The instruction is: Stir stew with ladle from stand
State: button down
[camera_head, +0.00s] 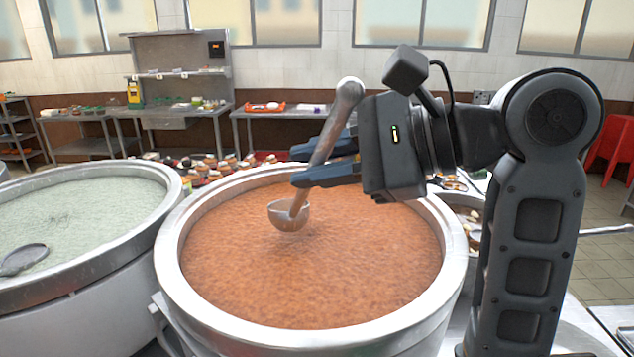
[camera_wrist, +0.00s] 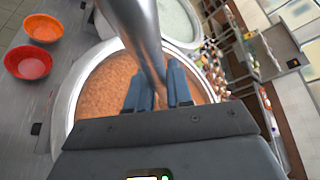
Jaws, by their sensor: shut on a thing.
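The ladle (camera_head: 289,215) is a metal one with a long handle, held tilted over the big pot of orange-brown stew (camera_head: 310,270). Its bowl hangs over the stew's far-middle part; I cannot tell for sure whether it touches the surface. My gripper (camera_head: 325,165) is shut on the ladle's handle, coming in from the right above the pot. In the wrist view the handle (camera_wrist: 145,40) runs between the two blue fingers (camera_wrist: 158,90), with the stew (camera_wrist: 105,88) behind. The ladle's bowl is hidden there. The ladle stand is not recognisable in either view.
A second pot (camera_head: 70,215) with pale green contents stands at the left, with a dark ladle (camera_head: 22,258) in it. Bowls of food (camera_head: 215,165) stand behind the stew pot. An orange bowl (camera_wrist: 43,28) and a red bowl (camera_wrist: 28,62) sit on a metal counter.

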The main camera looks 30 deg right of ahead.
jog(key=shift+r, duration=3.45)
jog(key=shift+f+t+b, duration=0.15)
jog(key=shift+t+b, duration=0.15)
jog(key=shift+b, duration=0.1)
jog(key=shift+n+t+b, duration=0.3)
jog(key=shift+n+b, duration=0.15)
jog(key=shift+n, duration=0.05)
